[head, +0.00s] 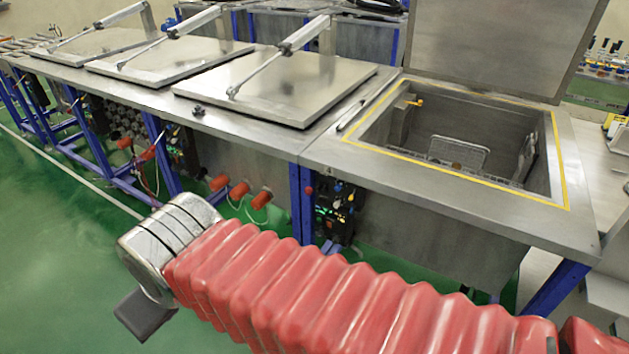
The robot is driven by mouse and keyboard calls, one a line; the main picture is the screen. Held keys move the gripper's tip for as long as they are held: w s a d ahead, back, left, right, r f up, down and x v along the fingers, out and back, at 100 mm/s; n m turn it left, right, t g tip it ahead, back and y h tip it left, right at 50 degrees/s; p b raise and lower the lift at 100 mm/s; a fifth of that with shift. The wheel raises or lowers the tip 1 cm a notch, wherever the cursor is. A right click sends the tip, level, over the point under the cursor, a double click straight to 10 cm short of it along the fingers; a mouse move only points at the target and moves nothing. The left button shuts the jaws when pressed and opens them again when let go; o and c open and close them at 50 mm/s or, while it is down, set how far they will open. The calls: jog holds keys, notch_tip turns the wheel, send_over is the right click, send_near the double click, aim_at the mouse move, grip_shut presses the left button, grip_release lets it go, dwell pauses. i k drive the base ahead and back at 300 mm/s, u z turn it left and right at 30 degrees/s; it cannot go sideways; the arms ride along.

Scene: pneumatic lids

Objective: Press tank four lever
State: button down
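An open tank (400,150) with a yellow-edged rim stands at the right, its lid (500,45) raised. Three tanks with shut metal lids (275,85) run to its left. A small dark control panel (335,205) with tiny coloured parts sits under the counter edge, left of the open tank. I cannot pick out a lever on it for certain. My red-sleeved arm crosses the foreground, its silver wrist at the left. A dark grey part (146,315) hangs below the wrist; my gripper's fingers cannot be made out.
Several orange-red cylindrical parts (240,190) with hoses stick out under the counter. Blue frame legs (300,205) support the tanks. Another panel (180,150) sits further left. The green floor (60,240) is clear at the left. A grey side table (605,180) stands at the right.

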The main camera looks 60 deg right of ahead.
aim_at(309, 190)
jog(key=z, duration=0.6)
jog(key=i, duration=0.85)
jog(key=z, duration=0.6)
